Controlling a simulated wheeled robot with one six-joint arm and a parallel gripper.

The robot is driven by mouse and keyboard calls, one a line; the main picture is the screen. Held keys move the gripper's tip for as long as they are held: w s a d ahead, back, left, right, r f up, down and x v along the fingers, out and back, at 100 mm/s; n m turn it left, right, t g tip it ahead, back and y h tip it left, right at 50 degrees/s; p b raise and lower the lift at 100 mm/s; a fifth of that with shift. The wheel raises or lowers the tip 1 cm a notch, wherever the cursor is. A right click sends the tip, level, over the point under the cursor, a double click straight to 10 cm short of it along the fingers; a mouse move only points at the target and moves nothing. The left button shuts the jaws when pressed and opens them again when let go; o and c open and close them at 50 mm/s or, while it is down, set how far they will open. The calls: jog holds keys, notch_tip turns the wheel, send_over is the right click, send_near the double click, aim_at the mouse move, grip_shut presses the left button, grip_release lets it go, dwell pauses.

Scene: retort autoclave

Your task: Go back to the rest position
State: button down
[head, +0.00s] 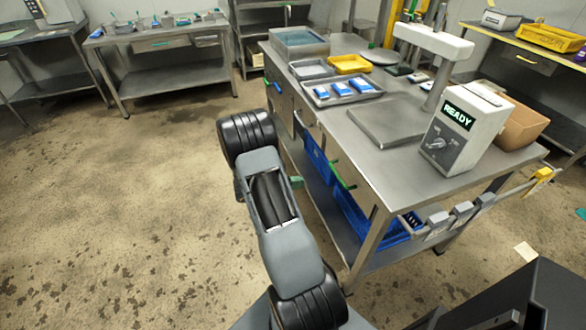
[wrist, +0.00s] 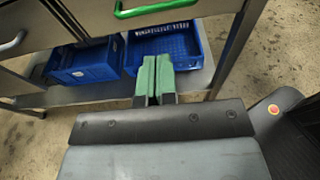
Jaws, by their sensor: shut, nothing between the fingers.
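My gripper (wrist: 154,80) has green fingers, which lie together with nothing between them in the wrist view. It points toward the lower shelf of the steel workbench (head: 388,158), with blue crates behind the fingertips. The fingers are apart from the crates as far as I can tell. In the head view my grey and black arm is folded in front of the bench's left side. It hides most of the gripper; a small green part (head: 297,182) shows at the arm's right edge.
Two blue crates (wrist: 86,64) (wrist: 163,46) sit on the lower shelf, below a drawer with a green handle (wrist: 156,9). The bench top holds a tray (head: 318,98) with blue packs and a READY device (head: 466,130). Open floor (head: 120,190) lies to the left.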

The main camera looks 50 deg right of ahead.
jog(key=shift+w+a, duration=0.1)
jog(key=shift+a, duration=0.1)
jog(key=s+a+r+m+y+p, duration=0.1)
jog(key=s+a+m+y, duration=0.4)
jog(key=a+m+y, duration=0.4)
jog(key=a+r+m+t+y+p, duration=0.3)
jog(key=a+r+t, duration=0.8)
jog(key=a+r, duration=1)
jog(key=shift+w+r+y+p, duration=0.15)
jog(key=shift+r+y+p, duration=0.75)
jog(key=shift+p, duration=0.25)
